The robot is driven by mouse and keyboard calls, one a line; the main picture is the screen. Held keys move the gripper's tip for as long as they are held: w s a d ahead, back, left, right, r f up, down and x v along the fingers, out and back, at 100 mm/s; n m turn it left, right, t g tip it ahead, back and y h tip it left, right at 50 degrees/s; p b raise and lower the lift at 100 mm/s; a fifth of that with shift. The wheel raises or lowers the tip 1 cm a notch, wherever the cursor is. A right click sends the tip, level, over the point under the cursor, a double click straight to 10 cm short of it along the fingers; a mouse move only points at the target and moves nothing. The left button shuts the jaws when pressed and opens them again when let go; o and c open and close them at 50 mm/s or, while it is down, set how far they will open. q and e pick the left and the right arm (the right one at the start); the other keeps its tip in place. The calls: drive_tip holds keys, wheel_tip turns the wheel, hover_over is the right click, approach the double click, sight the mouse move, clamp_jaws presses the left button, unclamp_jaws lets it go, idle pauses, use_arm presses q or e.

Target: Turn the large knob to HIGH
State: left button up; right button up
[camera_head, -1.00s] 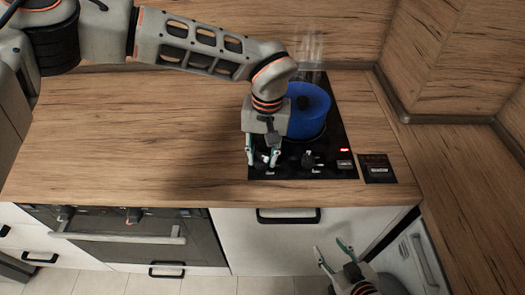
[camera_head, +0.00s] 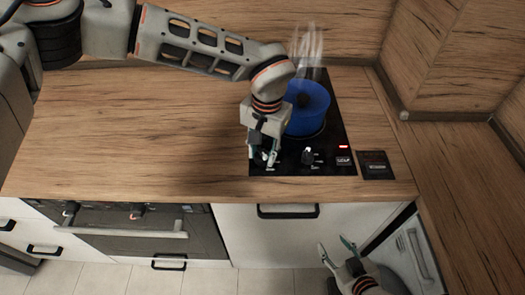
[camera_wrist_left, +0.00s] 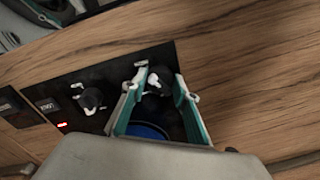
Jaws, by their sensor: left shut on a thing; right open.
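The black hob (camera_head: 335,130) carries two black knobs with pale pointers along its front edge. My left gripper (camera_head: 264,160) points down at the left knob. In the left wrist view its two teal fingers (camera_wrist_left: 160,78) stand on either side of that knob (camera_wrist_left: 154,84), shut on it. The other knob (camera_head: 307,155) is free to the right; it also shows in the left wrist view (camera_wrist_left: 90,98). I cannot read any HIGH mark or tell which knob is larger. My right gripper (camera_head: 335,254) is open and empty, low in front of the cabinets.
A red light (camera_head: 343,147) glows near a small label (camera_head: 343,160). A dark plate (camera_head: 376,165) lies right of the hob. The wooden worktop (camera_head: 150,130) on the left is clear.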

sight(265, 154)
use_arm(q)
drive_tip(key=shift+s, duration=0.1)
drive_tip(key=o, duration=1.1)
drive_tip(key=shift+r, duration=0.2)
drive_tip(key=r, duration=1.1)
drive_tip(key=shift+s+d+r, duration=0.1)
drive_tip(key=shift+d+r, duration=0.2)
